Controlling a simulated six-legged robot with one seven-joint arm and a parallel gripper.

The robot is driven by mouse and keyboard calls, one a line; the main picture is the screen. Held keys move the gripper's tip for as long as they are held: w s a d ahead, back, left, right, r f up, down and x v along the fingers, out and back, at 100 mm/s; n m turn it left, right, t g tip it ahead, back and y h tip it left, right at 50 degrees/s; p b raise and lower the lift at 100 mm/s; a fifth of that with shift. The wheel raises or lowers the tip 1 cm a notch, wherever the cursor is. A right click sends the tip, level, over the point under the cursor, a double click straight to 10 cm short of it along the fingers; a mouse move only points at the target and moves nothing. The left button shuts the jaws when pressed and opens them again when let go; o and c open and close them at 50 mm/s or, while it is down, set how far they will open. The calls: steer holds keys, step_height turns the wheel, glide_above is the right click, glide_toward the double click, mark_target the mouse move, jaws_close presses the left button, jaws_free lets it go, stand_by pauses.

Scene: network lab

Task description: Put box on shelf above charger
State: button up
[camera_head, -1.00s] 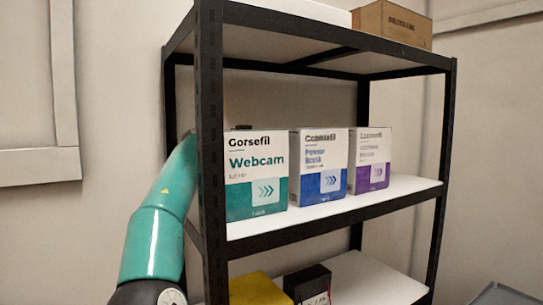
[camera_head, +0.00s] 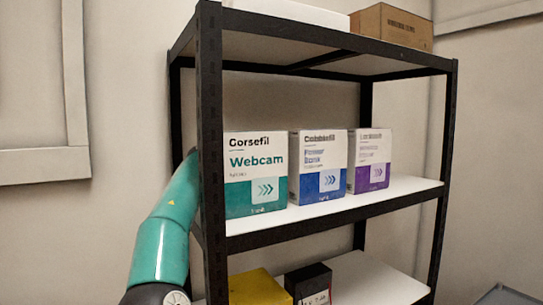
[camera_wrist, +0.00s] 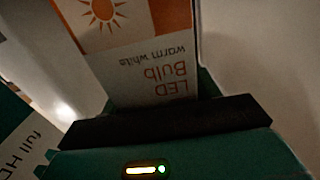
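In the wrist view an orange and white box (camera_wrist: 150,72) marked "LED Bulb warm white" appears upside down, right up against the dark bar of my gripper (camera_wrist: 165,122). The fingertips do not show clearly, so I cannot tell whether they close on it. In the head view my teal arm reaches behind the left post of the black shelf rack (camera_head: 330,220), and the gripper is hidden there. A yellow box (camera_head: 257,288) and a black box with a red part (camera_head: 308,281) stand on the lower shelf. I cannot read "charger" on any box.
On the middle shelf stand a teal Webcam box (camera_head: 255,175), a blue-white box (camera_head: 318,168) and a purple-white box (camera_head: 369,162) in a row. A cardboard box (camera_head: 391,27) and a white item (camera_head: 290,12) are on top. Free white board shows right of the purple-white box.

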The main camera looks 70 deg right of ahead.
steer(key=shift+o, duration=1.3)
steer(key=shift+w, duration=0.1)
steer(key=shift+r, duration=0.1)
steer(key=v, duration=1.2)
